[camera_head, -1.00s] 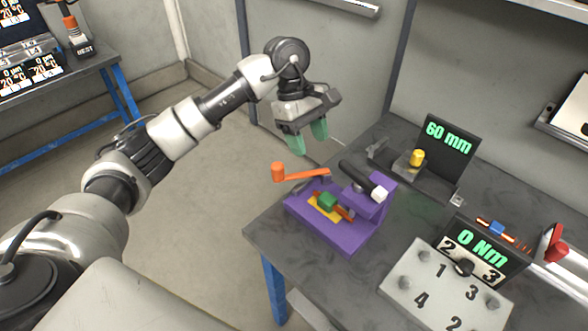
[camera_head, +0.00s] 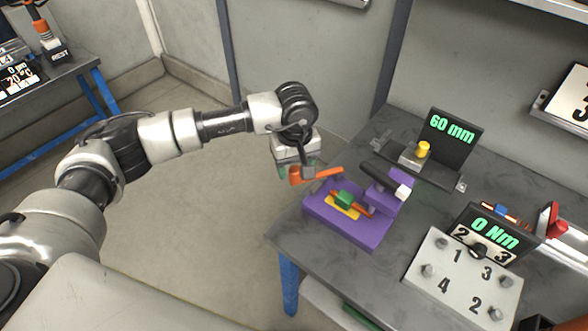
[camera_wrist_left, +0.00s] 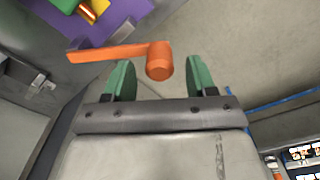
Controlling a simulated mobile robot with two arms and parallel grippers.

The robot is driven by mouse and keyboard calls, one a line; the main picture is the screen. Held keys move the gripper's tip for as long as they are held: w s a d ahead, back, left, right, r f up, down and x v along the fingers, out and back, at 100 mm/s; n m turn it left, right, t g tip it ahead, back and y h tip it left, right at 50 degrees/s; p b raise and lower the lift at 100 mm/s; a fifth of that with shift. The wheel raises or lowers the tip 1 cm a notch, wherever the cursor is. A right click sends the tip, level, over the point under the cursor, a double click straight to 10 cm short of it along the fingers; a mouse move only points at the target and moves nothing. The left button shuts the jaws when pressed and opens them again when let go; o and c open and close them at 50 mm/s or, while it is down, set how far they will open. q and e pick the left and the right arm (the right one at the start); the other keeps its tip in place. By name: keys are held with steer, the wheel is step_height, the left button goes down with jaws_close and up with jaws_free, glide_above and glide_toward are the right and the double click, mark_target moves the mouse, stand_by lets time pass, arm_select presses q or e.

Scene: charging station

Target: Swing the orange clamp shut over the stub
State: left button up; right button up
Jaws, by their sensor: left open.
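The orange clamp (camera_head: 318,174) is an arm with a round knob at its left end, sticking out over the left side of a purple fixture (camera_head: 338,230). It stands swung out, apart from the green block (camera_head: 344,199) and the thin red-orange piece on the yellow pad. I cannot tell for sure which piece is the stub. My left gripper (camera_head: 295,173) is at the knob end. In the left wrist view the clamp (camera_wrist_left: 125,52) has its knob between the two open green fingers (camera_wrist_left: 160,78), with a gap on each side. My right gripper is not in view.
The fixture sits near the left edge of a grey table (camera_head: 390,265). Behind it stands a 60 mm display (camera_head: 449,135) with a yellow knob. A numbered plate (camera_head: 462,280) and a 0 Nm display (camera_head: 490,238) stand at right. Open floor lies to the left.

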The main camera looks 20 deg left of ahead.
arm_select(q)
steer(key=shift+f, duration=1.45)
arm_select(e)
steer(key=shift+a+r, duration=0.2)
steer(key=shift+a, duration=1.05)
arm_select(q)
steer(key=shift+c, duration=0.5)
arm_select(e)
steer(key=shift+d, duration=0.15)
arm_select(q)
jaws_close()
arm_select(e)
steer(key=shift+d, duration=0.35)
